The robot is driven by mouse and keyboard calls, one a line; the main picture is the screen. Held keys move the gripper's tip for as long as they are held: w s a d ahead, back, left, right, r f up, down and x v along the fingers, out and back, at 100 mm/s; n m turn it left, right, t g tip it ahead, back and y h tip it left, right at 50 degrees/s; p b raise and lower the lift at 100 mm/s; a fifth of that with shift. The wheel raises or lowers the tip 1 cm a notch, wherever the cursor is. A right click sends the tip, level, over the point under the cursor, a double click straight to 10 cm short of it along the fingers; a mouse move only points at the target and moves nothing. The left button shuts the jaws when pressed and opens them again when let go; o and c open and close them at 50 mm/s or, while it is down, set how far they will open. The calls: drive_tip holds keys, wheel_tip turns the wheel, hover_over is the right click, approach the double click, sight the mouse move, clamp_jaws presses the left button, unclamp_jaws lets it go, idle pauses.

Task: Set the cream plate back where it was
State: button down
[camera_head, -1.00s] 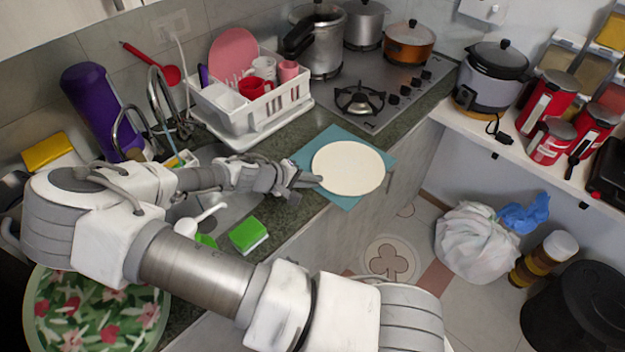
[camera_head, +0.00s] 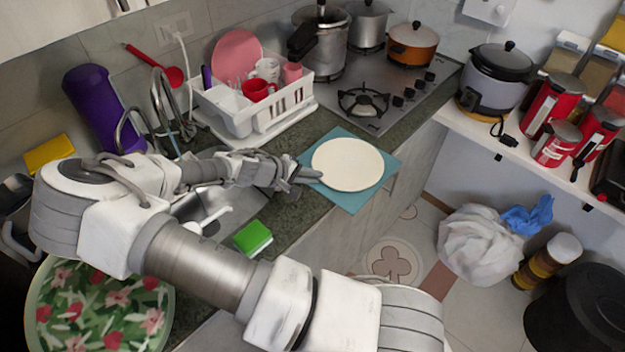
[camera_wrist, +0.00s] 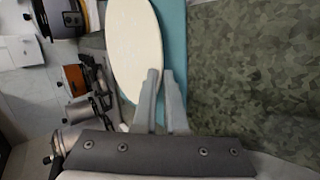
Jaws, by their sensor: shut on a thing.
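The cream plate (camera_head: 347,164) is round and flat, and lies over the blue-green square mat (camera_head: 345,203) at the counter's front edge. My gripper (camera_head: 320,177) reaches it from the left and is shut on its near left rim. In the wrist view the two fingers (camera_wrist: 162,98) meet the plate's edge (camera_wrist: 135,45), with the mat (camera_wrist: 173,40) beside it. Whether the plate touches the mat or hovers just above it I cannot tell.
A white dish rack (camera_head: 255,122) with a pink plate and cups stands behind. The stove (camera_head: 385,90) with pots is at the back right. A green sponge (camera_head: 253,237) and the sink are at the left. The counter drops to the floor at the right.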

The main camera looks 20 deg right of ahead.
drive_tip(key=shift+w+d, duration=0.1)
drive_tip(key=shift+w, duration=0.25)
drive_tip(key=c, duration=0.9)
unclamp_jaws()
drive_tip(key=shift+f, duration=0.1)
drive_tip(key=shift+s, duration=0.1)
